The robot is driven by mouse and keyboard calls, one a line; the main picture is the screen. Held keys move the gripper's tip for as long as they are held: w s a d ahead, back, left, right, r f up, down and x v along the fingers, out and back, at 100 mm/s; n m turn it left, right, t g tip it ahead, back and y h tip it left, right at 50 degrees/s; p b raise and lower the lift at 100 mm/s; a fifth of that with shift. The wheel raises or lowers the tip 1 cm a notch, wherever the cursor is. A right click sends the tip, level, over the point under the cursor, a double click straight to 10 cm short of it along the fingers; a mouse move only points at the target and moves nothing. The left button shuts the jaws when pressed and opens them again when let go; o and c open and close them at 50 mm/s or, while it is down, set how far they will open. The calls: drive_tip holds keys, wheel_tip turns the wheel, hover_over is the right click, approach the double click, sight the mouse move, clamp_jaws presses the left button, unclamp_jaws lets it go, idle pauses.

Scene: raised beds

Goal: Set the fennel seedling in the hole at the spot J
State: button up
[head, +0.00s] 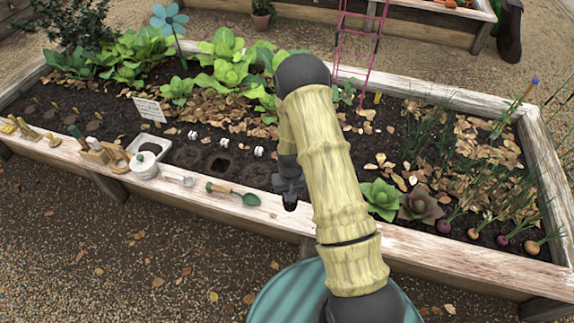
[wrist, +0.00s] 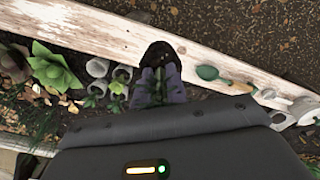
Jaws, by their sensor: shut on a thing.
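My gripper (head: 289,196) is above the front part of the bed, right of the row of holes, with its fingers pointing down. In the wrist view my gripper (wrist: 160,85) is shut on the fennel seedling, whose dark root plug (wrist: 160,54) shows at the fingertips; its leaves are mostly hidden by the fingers. Small planting holes lie in the dark soil: a left hole (head: 187,157), an open middle hole (head: 220,165) and a right one (head: 256,174). White marker cubes (head: 224,142) stand behind them; their letters are too small to read.
Small grey pots (wrist: 97,68) with green sprigs stand left of my gripper in the wrist view. Cabbages (head: 382,197) grow to the right.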

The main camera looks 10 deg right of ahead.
drive_tip(key=s+f+p, duration=0.1)
drive_tip(key=s+p, duration=0.1)
drive_tip(key=p, duration=0.1)
drive_tip(key=s+f+p, duration=0.1)
drive_tip(key=s+p, duration=0.1)
drive_tip(key=p, duration=0.2)
drive_tip(key=shift+s+f, duration=0.2)
drive_tip(key=shift+s+a+f, duration=0.1)
drive_tip(key=shift+s+f, duration=0.1)
drive_tip(key=shift+f, duration=0.15)
